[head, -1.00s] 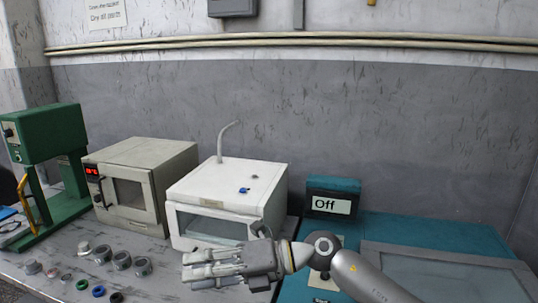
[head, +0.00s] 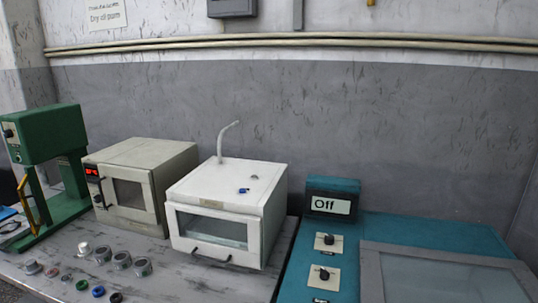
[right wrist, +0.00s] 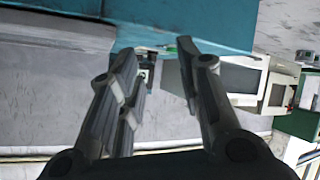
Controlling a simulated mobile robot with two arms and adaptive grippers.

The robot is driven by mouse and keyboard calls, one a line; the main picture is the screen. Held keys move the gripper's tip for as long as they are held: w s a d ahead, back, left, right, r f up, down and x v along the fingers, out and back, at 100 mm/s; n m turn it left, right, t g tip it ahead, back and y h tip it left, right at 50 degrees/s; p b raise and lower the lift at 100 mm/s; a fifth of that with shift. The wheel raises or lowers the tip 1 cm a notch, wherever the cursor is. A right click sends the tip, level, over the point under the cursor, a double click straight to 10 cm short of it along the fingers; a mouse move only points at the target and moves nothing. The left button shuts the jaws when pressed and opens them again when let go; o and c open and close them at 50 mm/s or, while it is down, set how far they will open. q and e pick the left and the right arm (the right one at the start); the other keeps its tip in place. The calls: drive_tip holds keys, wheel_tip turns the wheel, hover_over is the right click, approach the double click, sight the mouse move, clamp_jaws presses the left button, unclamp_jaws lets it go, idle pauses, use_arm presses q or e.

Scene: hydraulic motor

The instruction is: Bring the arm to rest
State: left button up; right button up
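My right gripper (right wrist: 158,62) shows in the right wrist view with its two fingers spread apart and nothing between them. Neither of my arms shows in the head view now. The teal machine (head: 440,232) stands at the right of the head view, with two dark knobs on pale plates, one knob (head: 328,239) behind the other knob (head: 323,274). Its display (head: 331,205) reads "Off". My left gripper is out of view.
A white chamber (head: 225,187) with a front handle and a beige oven (head: 122,190) with a red readout stand on the grey table (head: 180,283). A green press (head: 46,140) stands at the left. Several small metal parts and rings (head: 98,291) lie in front.

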drive_tip(key=s+d+f+m+g, duration=0.15)
drive_tip(key=s+f+g, duration=0.3)
drive_tip(key=s, duration=0.65)
drive_tip(key=s+d+f+m+g, duration=0.15)
drive_tip(key=s+f+g, duration=0.35)
drive_tip(key=s, duration=0.6)
wheel_tip(320, 180, down, 31)
drive_tip(key=n+b, duration=0.1)
drive_tip(key=b, duration=0.4)
use_arm(q)
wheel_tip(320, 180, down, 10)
drive_tip(key=b, duration=0.5)
use_arm(e)
drive_tip(key=s+d+f+g, duration=0.1)
drive_tip(key=s+d+f, duration=0.1)
drive_tip(key=s+f, duration=0.6)
drive_tip(key=s+d+f, duration=0.1)
drive_tip(key=s+f, duration=0.8)
drive_tip(key=f, duration=0.5)
drive_tip(key=shift+s+d+g, duration=0.15)
drive_tip(key=shift+d+g, duration=0.2)
drive_tip(key=shift+d, duration=0.05)
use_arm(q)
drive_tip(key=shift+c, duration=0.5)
